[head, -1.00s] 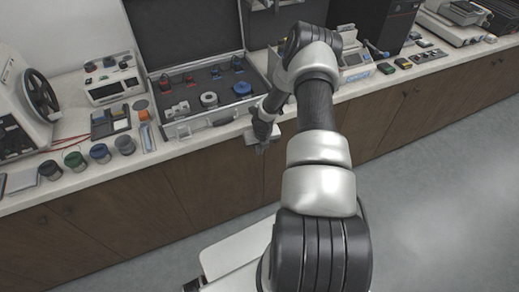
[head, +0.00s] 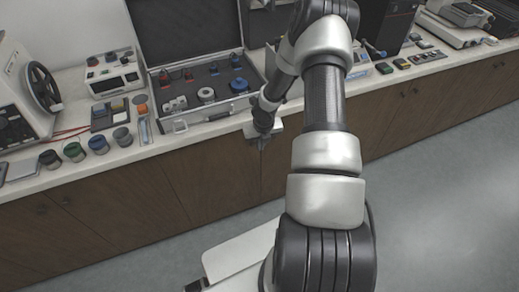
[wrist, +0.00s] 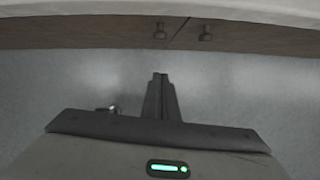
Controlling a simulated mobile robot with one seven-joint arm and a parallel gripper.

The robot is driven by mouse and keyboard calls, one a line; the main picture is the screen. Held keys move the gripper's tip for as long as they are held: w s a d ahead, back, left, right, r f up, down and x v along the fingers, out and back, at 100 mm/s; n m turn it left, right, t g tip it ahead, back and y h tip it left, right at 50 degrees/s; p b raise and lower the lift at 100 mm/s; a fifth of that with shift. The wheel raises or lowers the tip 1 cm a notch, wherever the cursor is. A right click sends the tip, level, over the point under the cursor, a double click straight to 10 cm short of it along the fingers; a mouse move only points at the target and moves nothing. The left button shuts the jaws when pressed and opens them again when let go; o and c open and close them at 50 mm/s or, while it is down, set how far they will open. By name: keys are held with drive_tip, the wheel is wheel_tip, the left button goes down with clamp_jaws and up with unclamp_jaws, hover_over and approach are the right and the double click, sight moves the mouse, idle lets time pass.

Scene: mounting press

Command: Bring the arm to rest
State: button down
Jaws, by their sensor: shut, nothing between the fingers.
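My gripper (head: 262,142) hangs at the end of my folded arm, pointing down in front of the counter's front edge. In the wrist view my gripper (wrist: 160,78) has its two fingers together, with nothing between them.
The white counter (head: 95,173) holds an open case (head: 183,122) with fittings, a device with a handwheel (head: 22,105), several coloured jars (head: 98,144) and a black machine (head: 385,28). The grey floor (head: 450,165) at right is clear.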

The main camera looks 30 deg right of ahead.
drive_tip(key=shift+v, duration=1.3)
drive_tip(key=s+a+r+m+t+h, duration=0.15)
drive_tip(key=r+m, duration=0.65)
drive_tip(key=r, duration=0.8)
drive_tip(key=s+a+r+m+h, duration=0.15)
drive_tip(key=r+m, duration=0.65)
drive_tip(key=r, duration=0.8)
drive_tip(key=s+a+r+m+t, duration=0.1)
drive_tip(key=s+a+r+m, duration=0.5)
drive_tip(key=s+r+m, duration=0.55)
drive_tip(key=s+a+m+y, duration=0.3)
drive_tip(key=s+a+m, duration=0.3)
drive_tip(key=s+a, duration=0.2)
drive_tip(key=shift+s+y+p, duration=0.3)
drive_tip(key=shift+s, duration=0.7)
